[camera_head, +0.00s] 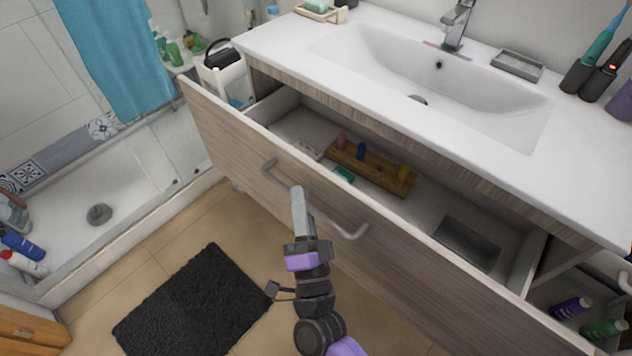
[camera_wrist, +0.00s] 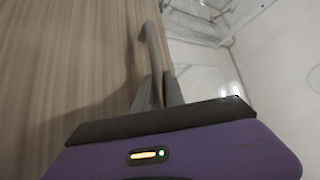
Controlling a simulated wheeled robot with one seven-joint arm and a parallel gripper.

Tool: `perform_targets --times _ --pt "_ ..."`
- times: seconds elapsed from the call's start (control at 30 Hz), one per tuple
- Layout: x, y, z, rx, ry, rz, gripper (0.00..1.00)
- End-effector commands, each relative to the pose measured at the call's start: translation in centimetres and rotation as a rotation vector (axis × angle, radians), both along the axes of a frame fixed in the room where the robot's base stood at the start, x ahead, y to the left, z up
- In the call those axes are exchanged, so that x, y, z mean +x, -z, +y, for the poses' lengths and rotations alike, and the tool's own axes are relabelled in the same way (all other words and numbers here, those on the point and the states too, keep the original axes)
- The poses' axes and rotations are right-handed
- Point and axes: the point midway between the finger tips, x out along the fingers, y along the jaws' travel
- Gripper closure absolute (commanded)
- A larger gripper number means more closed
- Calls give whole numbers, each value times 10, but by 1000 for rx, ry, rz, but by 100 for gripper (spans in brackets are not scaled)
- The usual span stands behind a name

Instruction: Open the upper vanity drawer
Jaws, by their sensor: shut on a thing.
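The upper vanity drawer (camera_head: 225,128) is pulled out from under the white sink top, and its inside shows. Its wood-grain front carries a long grey bar handle (camera_head: 272,176), bent at both ends. My gripper (camera_head: 298,192) is at the handle's bar, between its two ends. In the wrist view the fingers (camera_wrist: 159,90) are closed around the handle bar (camera_wrist: 152,45), next to the wood-grain front (camera_wrist: 70,60). The fingertips' exact contact is partly hidden. In the drawer lie a wooden tray (camera_head: 372,178) with small coloured items and a teal item (camera_head: 344,174).
The white sink top (camera_head: 330,65) overhangs the drawer. A black mat (camera_head: 195,305) lies on the tiled floor at lower left. A shower tray (camera_head: 130,205) is at left.

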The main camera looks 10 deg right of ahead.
Motion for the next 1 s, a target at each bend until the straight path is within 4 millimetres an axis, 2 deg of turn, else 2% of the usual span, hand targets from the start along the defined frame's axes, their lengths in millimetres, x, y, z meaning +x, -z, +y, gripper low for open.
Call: perform_targets --times 0.2,0.5,1.0 --pt "-23 1 31 0 -1 4 100" --pt "-42 2 58 0 0 3 100" --pt "-48 2 67 1 1 3 100"
